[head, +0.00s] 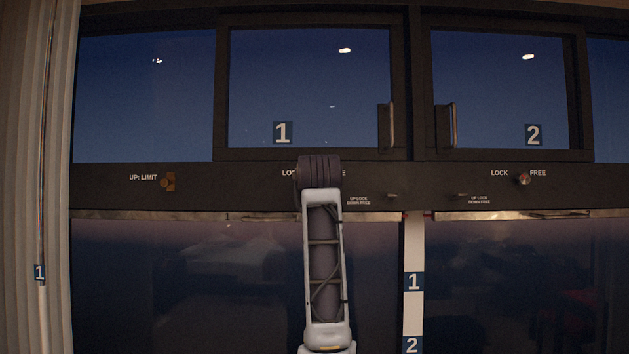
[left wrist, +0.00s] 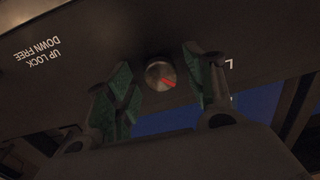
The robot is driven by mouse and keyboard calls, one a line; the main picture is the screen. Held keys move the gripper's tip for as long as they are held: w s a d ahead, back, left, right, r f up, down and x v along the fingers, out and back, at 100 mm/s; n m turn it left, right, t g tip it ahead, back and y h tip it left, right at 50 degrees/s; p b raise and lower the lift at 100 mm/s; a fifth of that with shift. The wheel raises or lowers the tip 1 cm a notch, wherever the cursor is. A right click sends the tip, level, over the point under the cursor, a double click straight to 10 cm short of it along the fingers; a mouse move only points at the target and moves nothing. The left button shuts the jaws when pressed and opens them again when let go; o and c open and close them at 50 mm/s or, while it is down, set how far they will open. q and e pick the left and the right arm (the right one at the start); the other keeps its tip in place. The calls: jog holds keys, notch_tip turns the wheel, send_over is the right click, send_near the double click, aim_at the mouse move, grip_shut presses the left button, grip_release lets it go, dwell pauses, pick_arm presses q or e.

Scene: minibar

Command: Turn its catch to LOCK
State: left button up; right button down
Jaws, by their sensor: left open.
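A round metal catch knob (left wrist: 160,75) with a red pointer line sits on the dark rail below window 1 (head: 309,88). In the left wrist view, which looks upside down, the pointer slants to the lower right, towards the side where part of an "L" shows. My left gripper (left wrist: 157,72) is open, with its green-padded fingers on either side of the knob; I cannot tell whether they touch it. In the head view my arm covers this knob and most of its label, leaving "LO" visible. My right gripper is in neither view.
Window 2 (head: 499,89) has its own LOCK/FREE knob (head: 523,179) on the right. Small levers (head: 392,195) marked "UP LOCK DOWN FREE" sit on the rail beside my arm. A brass "UP: LIMIT" fitting (head: 168,182) is at left. Window handles (head: 385,126) stick out above.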

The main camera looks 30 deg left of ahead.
pick_arm(q)
jog(key=v, duration=1.2)
dwell(0.6)
